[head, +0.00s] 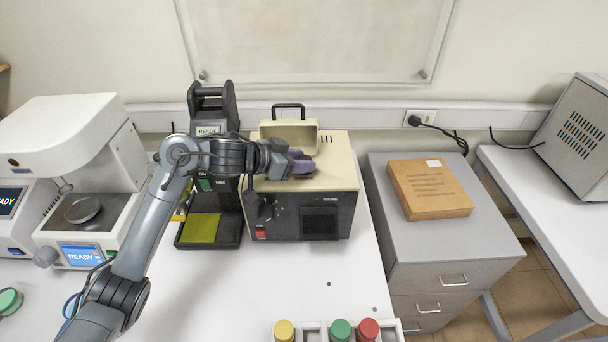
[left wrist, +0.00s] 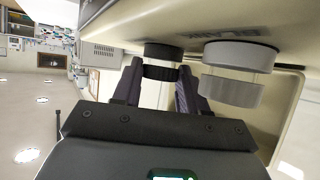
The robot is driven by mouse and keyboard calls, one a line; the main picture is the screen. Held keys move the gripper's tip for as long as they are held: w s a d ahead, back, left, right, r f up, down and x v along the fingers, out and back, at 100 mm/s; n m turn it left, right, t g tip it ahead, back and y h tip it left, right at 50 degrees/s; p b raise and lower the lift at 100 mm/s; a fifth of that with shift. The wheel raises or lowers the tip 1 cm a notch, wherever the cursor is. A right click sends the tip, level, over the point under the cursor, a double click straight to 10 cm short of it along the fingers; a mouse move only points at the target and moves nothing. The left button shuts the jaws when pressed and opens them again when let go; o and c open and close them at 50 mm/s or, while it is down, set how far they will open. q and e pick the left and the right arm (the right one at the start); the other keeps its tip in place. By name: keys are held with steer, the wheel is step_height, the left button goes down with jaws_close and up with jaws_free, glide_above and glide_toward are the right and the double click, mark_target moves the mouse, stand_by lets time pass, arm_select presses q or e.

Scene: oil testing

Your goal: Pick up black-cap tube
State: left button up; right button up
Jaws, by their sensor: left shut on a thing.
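My left gripper (head: 303,162) reaches over the top of the beige-and-black instrument (head: 338,170), at its raised beige compartment (head: 290,130). In the left wrist view its two dark purple fingers (left wrist: 157,88) are closed around the black-cap tube (left wrist: 162,52), which has a clear body below the cap. A second tube with a grey-white cap (left wrist: 238,57) stands just to the right of the fingers, inside the beige housing. In the head view the black-cap tube cannot be made out behind the gripper. My right gripper is not in view.
A black device with a yellow pad (head: 201,227) stands left of the instrument, and a white READY machine (head: 70,140) further left. A rack (head: 314,329) with yellow, green and red caps is at the front edge. The table between is mostly clear.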

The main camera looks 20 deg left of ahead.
arm_select(q)
jaws_close()
steer(key=shift+r, duration=0.15)
